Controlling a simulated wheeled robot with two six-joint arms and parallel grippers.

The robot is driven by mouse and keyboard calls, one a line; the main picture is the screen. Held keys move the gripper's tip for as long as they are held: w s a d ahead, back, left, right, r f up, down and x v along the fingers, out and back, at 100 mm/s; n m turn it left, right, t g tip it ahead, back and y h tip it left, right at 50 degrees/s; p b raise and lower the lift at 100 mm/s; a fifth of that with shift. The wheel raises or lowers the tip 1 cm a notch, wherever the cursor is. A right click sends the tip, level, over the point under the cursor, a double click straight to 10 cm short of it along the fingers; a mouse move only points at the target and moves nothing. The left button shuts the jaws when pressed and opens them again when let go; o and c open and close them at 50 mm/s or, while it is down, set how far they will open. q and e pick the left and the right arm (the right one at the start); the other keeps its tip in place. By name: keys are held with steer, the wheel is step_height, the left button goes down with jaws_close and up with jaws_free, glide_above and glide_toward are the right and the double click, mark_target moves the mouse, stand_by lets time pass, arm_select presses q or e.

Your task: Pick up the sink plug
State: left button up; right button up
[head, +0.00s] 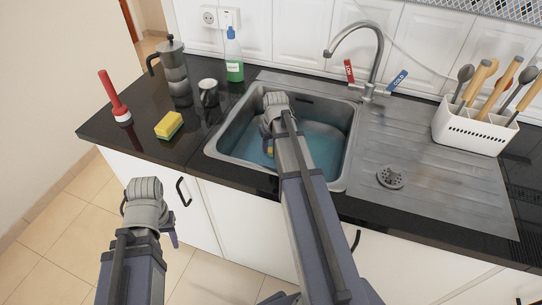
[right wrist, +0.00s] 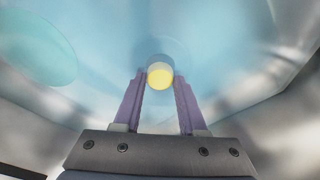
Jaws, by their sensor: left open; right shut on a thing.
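The sink (head: 214,140) holds blue water. My right arm reaches down into it, and the right gripper (head: 269,148) is low in the basin, mostly hidden behind its own wrist in the head view. In the right wrist view the right gripper (right wrist: 159,78) is shut on a small round piece with a yellow face, which I take to be the sink plug (right wrist: 160,76). A bit of yellow shows beside the wrist in the head view. My left gripper (head: 172,238) is open and empty, in front of the counter and below its edge.
A strainer (head: 391,178) and utensil rack (head: 470,128) are on the right.

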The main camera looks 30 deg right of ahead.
mark_target(271, 150)
jaws_close()
steer(key=shift+r, duration=0.1)
step_height(271, 150, up, 10)
steer(key=p, duration=1)
